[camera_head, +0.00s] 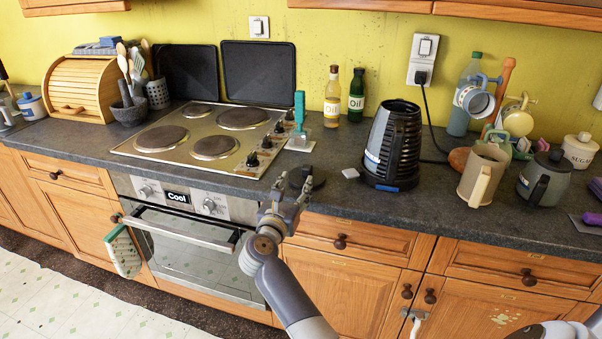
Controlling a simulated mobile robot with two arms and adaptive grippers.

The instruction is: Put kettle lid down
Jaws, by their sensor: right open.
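The black ribbed kettle (393,146) stands upright on the dark worktop, right of the hob, with its top open and no lid on it. A small dark piece (317,177), which looks like the kettle lid, lies at the worktop's front edge, partly hidden by my right gripper. My right gripper (291,186) is at the front edge of the worktop, just left of that piece, with its fingers spread and nothing seen between them. I cannot tell whether a finger touches the dark piece. My left gripper is out of view.
The hob (200,140) is left of my right gripper, above the oven (195,245). A small white item (350,173) lies beside the kettle. A beige jug (482,175) and a dark lidded pot (545,178) stand to the right. Two oil bottles (332,97) are behind.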

